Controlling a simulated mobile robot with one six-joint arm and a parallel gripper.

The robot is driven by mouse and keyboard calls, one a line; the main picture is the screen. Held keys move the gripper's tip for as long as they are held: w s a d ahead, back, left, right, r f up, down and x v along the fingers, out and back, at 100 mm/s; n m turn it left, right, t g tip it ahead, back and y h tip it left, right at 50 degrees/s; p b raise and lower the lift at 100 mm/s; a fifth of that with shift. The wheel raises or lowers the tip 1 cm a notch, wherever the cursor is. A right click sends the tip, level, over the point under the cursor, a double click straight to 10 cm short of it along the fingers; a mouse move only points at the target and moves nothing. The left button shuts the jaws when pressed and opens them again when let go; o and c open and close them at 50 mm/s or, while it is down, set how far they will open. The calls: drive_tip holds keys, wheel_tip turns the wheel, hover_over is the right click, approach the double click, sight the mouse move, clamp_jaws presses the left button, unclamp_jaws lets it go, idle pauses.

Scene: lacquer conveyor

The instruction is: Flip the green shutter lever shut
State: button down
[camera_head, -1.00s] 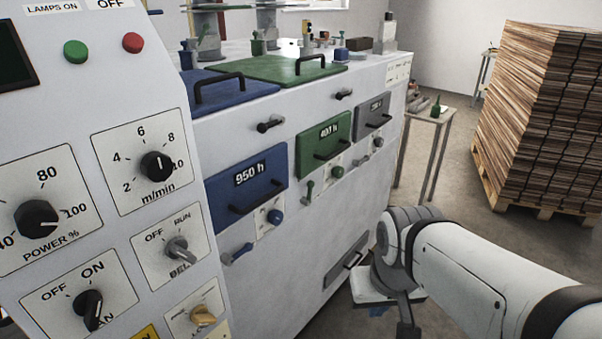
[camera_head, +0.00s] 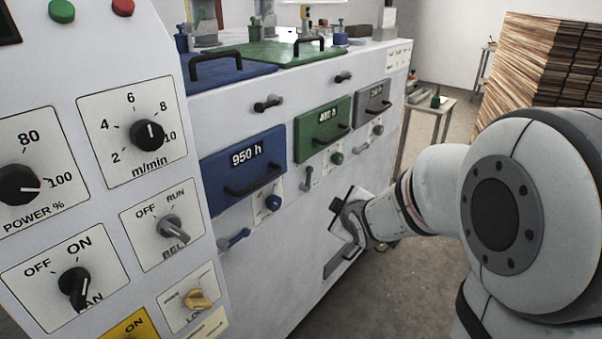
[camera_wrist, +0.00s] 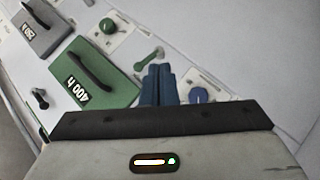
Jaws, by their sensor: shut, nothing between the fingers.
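The green shutter lever (camera_head: 308,178) is on a pale plate on the machine's front, below the green 400 h drawer (camera_head: 322,125). It stands near upright in the head view.
A green knob (camera_head: 337,158) is right of the lever, and a blue knob (camera_head: 273,202) and blue lever (camera_head: 233,240) are to its left. Drawer handles stick out above. A control panel (camera_head: 110,200) fills the left. A side table (camera_head: 430,105) stands behind.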

sight(307, 179)
drive_tip(key=w+a+f+n+t+y+b, duration=0.2)
drive_tip(key=w+a+n+t+y, duration=0.2)
drive_tip(key=n, duration=0.4)
drive_tip(key=shift+w+a+f+n+y, duration=0.3)
drive_tip(key=shift+w+a+y, duration=0.4)
drive_tip(key=shift+w+a, duration=0.5)
drive_tip(key=shift+w+d, duration=0.15)
drive_tip(key=shift+d, duration=0.05)
drive_tip(key=p+x, duration=0.1)
drive_tip(key=x, duration=0.8)
drive_tip(key=shift+w+a+p, duration=0.15)
drive_tip(key=shift+w+p, duration=0.15)
drive_tip(key=shift+p, duration=0.05)
drive_tip(key=shift+w+d+f+p, duration=0.15)
drive_tip(key=shift+w+d+p, duration=0.05)
drive_tip(key=shift+w+d, duration=0.55)
drive_tip(key=shift+w+d+f+p, duration=0.2)
drive_tip(key=shift+w+d, duration=0.4)
drive_tip(key=shift+d, duration=0.25)
drive_tip(key=shift+a, duration=0.1)
